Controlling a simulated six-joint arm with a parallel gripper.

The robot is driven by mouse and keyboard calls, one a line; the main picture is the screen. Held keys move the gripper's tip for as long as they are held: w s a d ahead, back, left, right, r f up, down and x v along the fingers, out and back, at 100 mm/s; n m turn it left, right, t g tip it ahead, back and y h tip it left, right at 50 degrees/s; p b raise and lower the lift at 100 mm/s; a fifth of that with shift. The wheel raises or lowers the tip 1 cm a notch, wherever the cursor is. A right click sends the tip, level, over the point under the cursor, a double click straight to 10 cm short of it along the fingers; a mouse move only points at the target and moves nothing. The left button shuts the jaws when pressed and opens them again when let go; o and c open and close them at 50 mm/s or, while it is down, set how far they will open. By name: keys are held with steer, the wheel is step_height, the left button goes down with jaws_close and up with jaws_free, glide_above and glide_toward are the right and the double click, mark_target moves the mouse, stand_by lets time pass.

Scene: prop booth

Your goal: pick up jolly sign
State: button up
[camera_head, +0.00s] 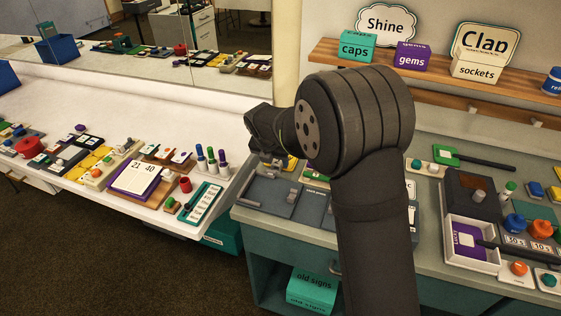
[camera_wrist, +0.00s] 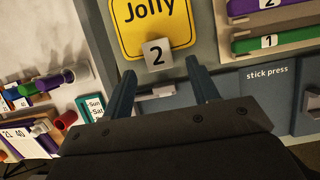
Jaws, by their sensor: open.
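The jolly sign (camera_wrist: 155,22) is a yellow plate with a dark border and the word "Jolly", at the top of the wrist view and cut off by its edge. My arm hides much of the counter there, and I cannot make out the sign's face in that view.
Green and purple sticks lie in a numbered rack (camera_wrist: 275,40), right of the sign, near a grey "stick press" panel (camera_wrist: 268,98).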

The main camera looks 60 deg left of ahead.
mark_target(275, 164)
steer(key=x, duration=0.3)
steer(key=shift+f, duration=0.15)
steer(key=c, duration=1)
steer(key=shift+c, duration=0.3)
